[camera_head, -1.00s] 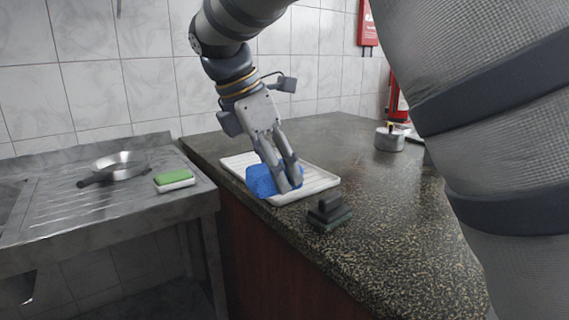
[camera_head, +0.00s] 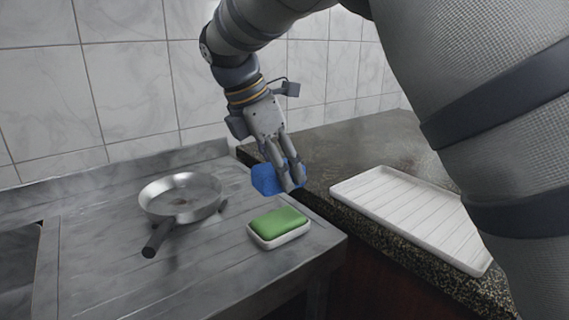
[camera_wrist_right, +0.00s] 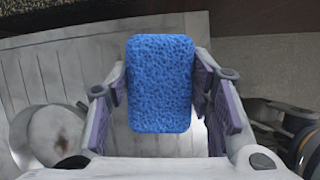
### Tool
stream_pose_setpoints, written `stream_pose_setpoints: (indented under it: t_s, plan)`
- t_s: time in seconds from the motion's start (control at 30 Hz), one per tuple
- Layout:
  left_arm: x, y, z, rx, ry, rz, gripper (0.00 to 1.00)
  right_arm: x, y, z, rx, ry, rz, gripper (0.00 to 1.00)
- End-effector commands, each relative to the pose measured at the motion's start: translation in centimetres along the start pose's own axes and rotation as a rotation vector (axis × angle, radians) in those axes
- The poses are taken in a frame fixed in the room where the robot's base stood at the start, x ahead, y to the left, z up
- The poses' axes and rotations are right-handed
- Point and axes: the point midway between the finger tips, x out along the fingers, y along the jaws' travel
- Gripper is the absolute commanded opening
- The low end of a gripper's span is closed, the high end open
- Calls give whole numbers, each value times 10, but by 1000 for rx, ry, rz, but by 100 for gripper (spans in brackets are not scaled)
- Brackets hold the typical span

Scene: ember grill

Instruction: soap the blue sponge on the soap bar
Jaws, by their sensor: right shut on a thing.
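My right gripper (camera_head: 283,172) is shut on the blue sponge (camera_head: 266,181) and holds it in the air, above and behind the soap. In the right wrist view the sponge (camera_wrist_right: 160,84) sits between the two fingers. The green soap bar (camera_head: 278,224) lies in a white dish (camera_head: 281,240) near the right edge of the steel drainboard. The sponge and the soap are apart. In the right wrist view the soap bar does not show; the sponge may hide it. My left gripper is not in view.
A steel frying pan (camera_head: 181,194) with a dark handle stands on the drainboard (camera_head: 110,264), left of the soap. A ribbed white tray (camera_head: 405,208) lies on the dark stone counter (camera_head: 352,150) at right. A tiled wall closes off the back.

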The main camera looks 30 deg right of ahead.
Motion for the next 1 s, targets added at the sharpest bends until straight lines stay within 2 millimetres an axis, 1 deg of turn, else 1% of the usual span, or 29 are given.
stream_pose_setpoints:
  t_s: [0.17, 0.4, 0.6, 0.73, 1.0]
  plan:
    - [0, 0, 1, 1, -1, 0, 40, 5, 1, -3, -3, 0, 0, 25]
    - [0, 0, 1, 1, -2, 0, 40, 34, 0, -15, -4, 1, -1, 25]
    - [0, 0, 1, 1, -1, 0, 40, 51, 1, -22, -2, 1, 1, 25]
    - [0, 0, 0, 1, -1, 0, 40, 55, 1, -24, -2, 1, 1, 25]
    - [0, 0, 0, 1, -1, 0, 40, 55, 1, -24, -2, 1, 2, 25]
